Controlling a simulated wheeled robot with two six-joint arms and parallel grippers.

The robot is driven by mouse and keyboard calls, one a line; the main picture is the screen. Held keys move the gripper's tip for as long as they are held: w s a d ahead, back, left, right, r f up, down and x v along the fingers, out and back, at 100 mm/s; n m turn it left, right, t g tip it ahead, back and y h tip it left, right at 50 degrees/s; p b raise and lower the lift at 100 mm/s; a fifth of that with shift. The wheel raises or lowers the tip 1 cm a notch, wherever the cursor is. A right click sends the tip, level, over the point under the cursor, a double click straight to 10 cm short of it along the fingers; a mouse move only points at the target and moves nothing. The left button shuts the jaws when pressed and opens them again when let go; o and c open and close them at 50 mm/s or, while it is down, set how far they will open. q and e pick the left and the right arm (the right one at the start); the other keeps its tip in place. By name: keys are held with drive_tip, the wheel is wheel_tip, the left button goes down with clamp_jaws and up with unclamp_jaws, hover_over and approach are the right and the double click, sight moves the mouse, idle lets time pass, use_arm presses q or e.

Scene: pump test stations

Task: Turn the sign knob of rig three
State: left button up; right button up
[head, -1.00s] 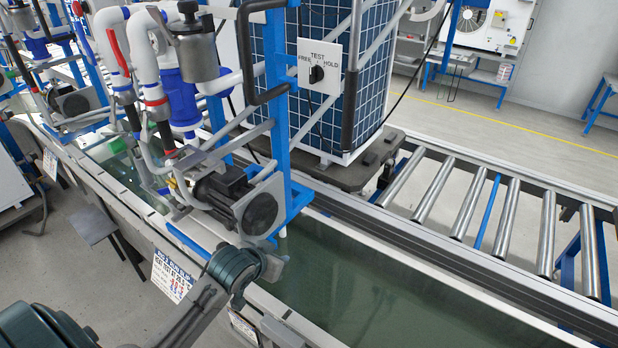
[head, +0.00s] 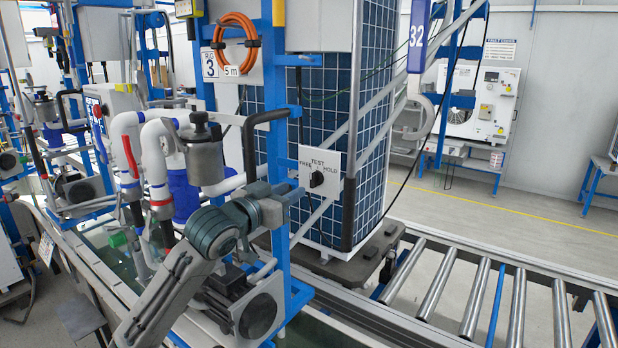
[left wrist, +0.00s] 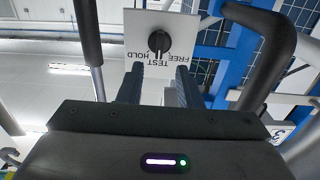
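The sign (head: 320,161) is a white plate marked FREE, TEST and HOLD on rig three. Its black knob (head: 317,179) sits in the middle. In the left wrist view the sign (left wrist: 178,28) is upside down, and the knob (left wrist: 159,42) lies just beyond the fingertips. In the head view the left gripper (head: 290,192) is just left of the sign, not touching the knob. My right gripper is not in view.
A black bent handle (head: 255,130) stands out left of the sign, and a black-sleeved bar (head: 348,215) rises on its right. A number 3 plate (head: 209,65) with an orange hose coil (head: 234,30) hangs above. A roller conveyor (head: 480,300) runs at the right.

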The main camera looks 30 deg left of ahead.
sight(311, 179)
use_arm(q)
drive_tip(key=w+p, duration=0.1)
drive_tip(key=w, duration=0.1)
drive_tip(key=w+p, duration=0.1)
drive_tip(key=w, duration=0.1)
drive_tip(key=w+d, duration=0.1)
drive_tip(key=w, duration=0.2)
drive_tip(key=shift+r+p, duration=0.1)
drive_tip(key=shift+p, duration=0.3)
drive_tip(key=shift+w+d, duration=0.1)
drive_tip(key=shift+w, duration=0.4)
clamp_jaws()
